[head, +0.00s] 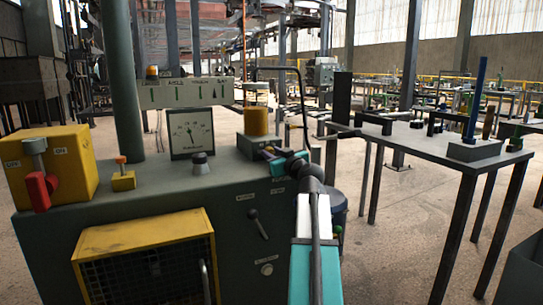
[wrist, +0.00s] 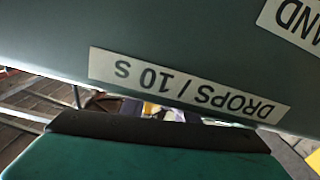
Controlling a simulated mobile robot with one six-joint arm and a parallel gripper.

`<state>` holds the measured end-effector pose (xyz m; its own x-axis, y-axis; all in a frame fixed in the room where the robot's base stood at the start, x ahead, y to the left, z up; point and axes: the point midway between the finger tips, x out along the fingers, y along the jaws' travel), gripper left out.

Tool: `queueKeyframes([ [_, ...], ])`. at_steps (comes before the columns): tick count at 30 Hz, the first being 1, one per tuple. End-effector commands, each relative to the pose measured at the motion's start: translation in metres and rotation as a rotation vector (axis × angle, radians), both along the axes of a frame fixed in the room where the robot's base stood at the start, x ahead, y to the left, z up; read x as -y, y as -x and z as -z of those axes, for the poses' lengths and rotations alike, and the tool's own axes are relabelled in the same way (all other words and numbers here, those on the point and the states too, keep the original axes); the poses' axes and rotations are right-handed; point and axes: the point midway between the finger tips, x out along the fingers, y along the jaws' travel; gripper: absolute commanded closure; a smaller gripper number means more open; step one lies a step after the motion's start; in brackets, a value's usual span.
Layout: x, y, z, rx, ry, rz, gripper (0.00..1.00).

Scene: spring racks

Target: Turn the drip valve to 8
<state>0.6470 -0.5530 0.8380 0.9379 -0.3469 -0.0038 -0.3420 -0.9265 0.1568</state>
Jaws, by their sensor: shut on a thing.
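The amber oil cup (head: 256,121) stands upright on a grey block (head: 258,147) at the right end of the dark green machine's top. My gripper (head: 270,157) is at the right front of that block, seen from behind along my arm. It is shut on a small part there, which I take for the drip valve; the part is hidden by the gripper. In the wrist view, a label reading "DROPS / 10 S" (wrist: 185,84) shows upside down on a green surface. No valve pointer or number scale is readable.
A dark table (head: 430,140) with fixtures stands at the right. Open floor lies between.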

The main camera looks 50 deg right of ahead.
Motion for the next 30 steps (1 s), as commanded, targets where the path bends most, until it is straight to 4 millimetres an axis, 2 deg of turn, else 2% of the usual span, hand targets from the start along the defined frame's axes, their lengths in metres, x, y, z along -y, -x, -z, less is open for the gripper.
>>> queueKeyframes([
  [1,-0.001,0.000,0.000,-0.001,0.000,-0.002,0.95],
  [2,-0.001,0.000,0.000,-0.001,0.000,-0.002,0.67],
  [4,-0.001,0.000,0.000,-0.001,0.000,-0.002,0.55],
  [5,-0.001,0.000,0.000,-0.001,0.000,-0.002,0.54],
  [19,-0.002,0.004,0.000,-0.001,-0.001,0.000,0.54],
  [30,-0.013,0.032,-0.001,-0.001,-0.001,0.000,0.54],
])
